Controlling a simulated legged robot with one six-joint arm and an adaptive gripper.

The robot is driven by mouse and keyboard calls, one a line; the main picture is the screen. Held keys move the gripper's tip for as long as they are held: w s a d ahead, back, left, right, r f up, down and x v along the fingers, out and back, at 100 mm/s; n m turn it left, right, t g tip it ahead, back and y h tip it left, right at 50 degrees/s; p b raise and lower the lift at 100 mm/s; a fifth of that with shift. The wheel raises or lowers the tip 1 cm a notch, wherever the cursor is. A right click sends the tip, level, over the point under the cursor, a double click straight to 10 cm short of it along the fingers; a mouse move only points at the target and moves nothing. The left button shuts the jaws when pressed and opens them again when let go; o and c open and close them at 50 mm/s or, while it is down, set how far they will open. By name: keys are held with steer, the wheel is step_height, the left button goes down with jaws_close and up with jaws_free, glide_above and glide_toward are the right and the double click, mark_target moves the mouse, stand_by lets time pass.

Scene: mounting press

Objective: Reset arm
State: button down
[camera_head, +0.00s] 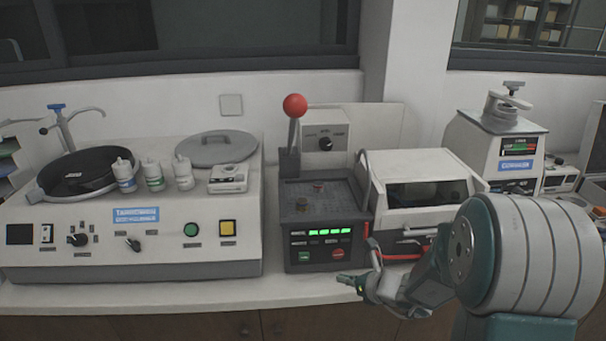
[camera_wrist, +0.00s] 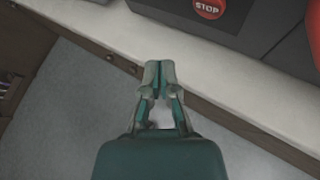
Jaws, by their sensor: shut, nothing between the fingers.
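My gripper (camera_head: 349,281) is in front of the mounting press (camera_head: 325,222), low near the front edge of the bench. Its fingers are together and empty; the wrist view shows the fingertips (camera_wrist: 159,66) meeting over the bench edge. My arm reaches in from the right in the head view. The press has a lever with a red ball (camera_head: 295,105) standing upright, a lit green display (camera_head: 330,233), a green button (camera_head: 304,256) and a red button (camera_head: 338,254). The red STOP button also shows in the wrist view (camera_wrist: 209,7).
A polishing machine (camera_head: 130,250) with several bottles fills the left of the bench. A white box machine with a window (camera_head: 415,165) stands right of the press, and another machine (camera_head: 497,150) stands farther right. A narrow bare strip of bench (camera_head: 200,291) runs along the front.

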steer(key=s+a+r+n+g, duration=0.6)
steer(key=s+r+n, duration=0.5)
steer(key=n, duration=0.5)
steer(key=s+d+r+n+t+h, duration=0.1)
steer(key=s+d+r+n+h, duration=0.1)
steer(key=s+n, duration=0.5)
steer(key=s+d+r+n+t+h, duration=0.1)
steer(key=s+d+r+n+h, duration=0.2)
steer(key=s+n, duration=0.4)
steer(key=d+h, duration=0.1)
steer(key=h, duration=0.1)
steer(key=shift+r+n+h, duration=0.25)
steer(key=shift+n+h, duration=0.05)
stand_by(2.3)
